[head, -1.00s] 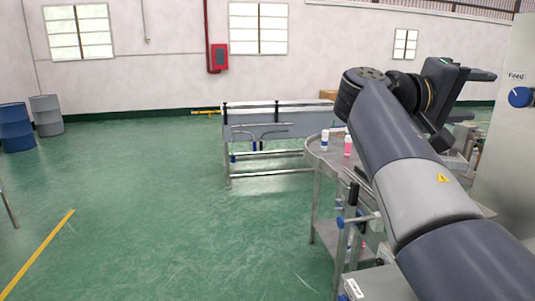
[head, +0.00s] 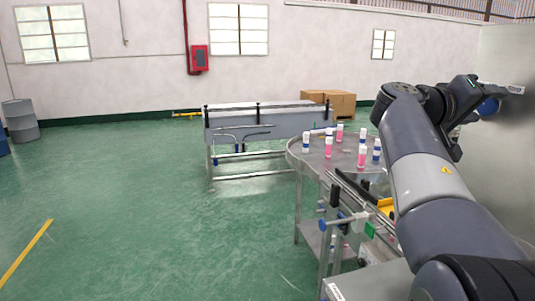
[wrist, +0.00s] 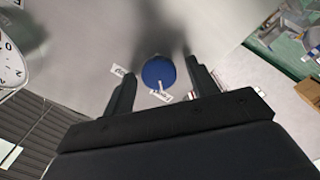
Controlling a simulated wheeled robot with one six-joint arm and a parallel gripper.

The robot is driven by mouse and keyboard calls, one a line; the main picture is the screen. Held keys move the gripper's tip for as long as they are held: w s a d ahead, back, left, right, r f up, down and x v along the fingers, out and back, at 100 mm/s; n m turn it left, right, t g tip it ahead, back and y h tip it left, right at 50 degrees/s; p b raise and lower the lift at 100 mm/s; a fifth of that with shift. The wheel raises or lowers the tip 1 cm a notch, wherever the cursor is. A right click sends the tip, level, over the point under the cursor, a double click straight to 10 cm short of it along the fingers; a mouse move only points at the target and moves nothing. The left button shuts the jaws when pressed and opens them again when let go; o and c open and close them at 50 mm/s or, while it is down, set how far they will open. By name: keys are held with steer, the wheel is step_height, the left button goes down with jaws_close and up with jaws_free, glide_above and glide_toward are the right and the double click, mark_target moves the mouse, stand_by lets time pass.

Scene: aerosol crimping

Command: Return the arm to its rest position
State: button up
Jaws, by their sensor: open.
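My arm reaches up from the lower right in the head view and bends at the elbow. My gripper (head: 515,90) is at the right, in front of a grey panel (head: 505,60). In the wrist view my gripper (wrist: 163,76) has its two dark fingers well apart, with nothing held. A round blue knob (wrist: 158,72) with small labels beside it shows between the fingers, on the grey panel behind. In the head view the blue knob (head: 489,106) is partly hidden by my gripper.
A round metal table (head: 308,163) with several white, pink and blue cans stands left of my arm. A conveyor-like bench (head: 235,122) and cardboard boxes (head: 340,103) are behind it. A gauge (wrist: 10,65) is at the wrist view's left edge. Green floor at left is open.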

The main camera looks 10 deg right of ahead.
steer(key=m, duration=0.8)
steer(key=shift+s+r, duration=0.1)
steer(key=m+p, duration=0.2)
steer(key=m, duration=0.2)
steer(key=shift+r+m, duration=0.1)
steer(key=shift+m, duration=0.2)
steer(key=shift+m+p, duration=0.55)
steer(key=shift+m, duration=0.25)
steer(key=shift+f, duration=0.2)
